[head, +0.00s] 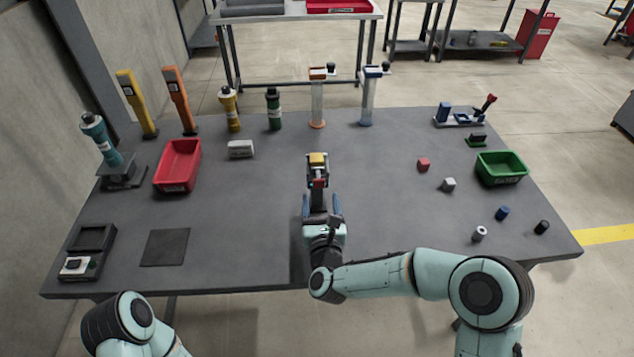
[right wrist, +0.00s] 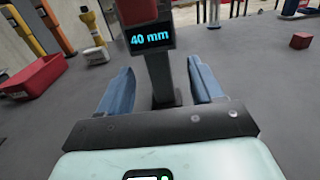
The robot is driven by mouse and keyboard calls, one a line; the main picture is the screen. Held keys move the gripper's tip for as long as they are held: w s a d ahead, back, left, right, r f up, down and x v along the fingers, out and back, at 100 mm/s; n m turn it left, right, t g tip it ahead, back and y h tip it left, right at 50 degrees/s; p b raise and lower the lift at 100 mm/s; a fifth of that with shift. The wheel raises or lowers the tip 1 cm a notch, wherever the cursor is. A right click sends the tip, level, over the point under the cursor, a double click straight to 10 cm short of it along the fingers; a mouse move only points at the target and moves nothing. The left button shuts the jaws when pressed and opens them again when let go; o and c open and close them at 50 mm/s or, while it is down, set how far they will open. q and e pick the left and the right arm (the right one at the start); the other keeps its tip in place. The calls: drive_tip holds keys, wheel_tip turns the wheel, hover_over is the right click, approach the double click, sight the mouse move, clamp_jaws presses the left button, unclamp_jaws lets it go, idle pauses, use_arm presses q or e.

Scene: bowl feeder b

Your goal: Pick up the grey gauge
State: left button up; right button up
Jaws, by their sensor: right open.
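The grey gauge (head: 324,171) stands near the middle of the table, a dark grey post with a yellow piece at its top and a red piece in front. In the right wrist view the gauge (right wrist: 160,75) carries a display reading 40 mm, and its upper part is cut off. My right gripper (head: 321,205) is open. In the right wrist view its blue fingers (right wrist: 163,88) stand left and right of the gauge's post, with gaps at both sides. My left gripper is out of view.
A red bin (head: 178,166) and a small whitish block (head: 240,149) are left of the gauge. A green bin (head: 501,168), a red cube (head: 423,164) and a grey cube (head: 448,184) are right. Tall holders and bottles line the back edge. The table around the gauge is clear.

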hover_over(318, 209)
drive_tip(key=shift+f+p, duration=0.3)
drive_tip(key=shift+p, duration=0.05)
clamp_jaws()
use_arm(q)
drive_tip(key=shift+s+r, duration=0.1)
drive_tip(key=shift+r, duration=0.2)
use_arm(e)
drive_tip(key=shift+r, duration=0.1)
use_arm(q)
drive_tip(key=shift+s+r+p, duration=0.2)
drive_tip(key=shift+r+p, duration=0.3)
drive_tip(key=shift+p, duration=0.1)
use_arm(e)
wheel_tip(318, 209, up, 20)
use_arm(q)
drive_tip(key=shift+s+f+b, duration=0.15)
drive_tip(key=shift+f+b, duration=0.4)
use_arm(e)
drive_tip(key=shift+s, duration=0.15)
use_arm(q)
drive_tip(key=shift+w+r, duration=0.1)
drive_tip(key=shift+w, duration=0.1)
